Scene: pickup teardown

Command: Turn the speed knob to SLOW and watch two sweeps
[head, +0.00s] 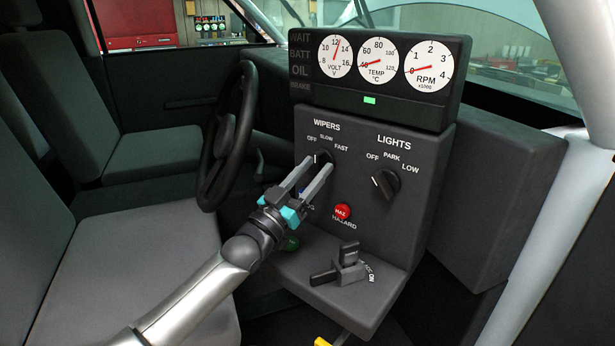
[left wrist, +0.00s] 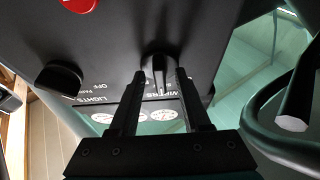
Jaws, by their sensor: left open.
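The WIPERS speed knob (head: 322,155) is a dark knob on the grey panel, under the labels OFF, SLOW and FAST. A small white mark shows on its left side, toward OFF. My left gripper (head: 317,164) is open, with its two fingers reaching to the knob, one on either side. In the left wrist view the knob (left wrist: 158,62) stands between the fingertips of the gripper (left wrist: 158,76). I cannot tell whether the fingers touch it. The fingers partly cover the knob in the head view. My right gripper is not in view.
The LIGHTS knob (head: 385,184) is to the right and the red HAZARD button (head: 342,211) below. A lever switch (head: 346,263) stands on the lower ledge. The steering wheel (head: 226,135) is close on the left. The gauge cluster (head: 375,70) is above.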

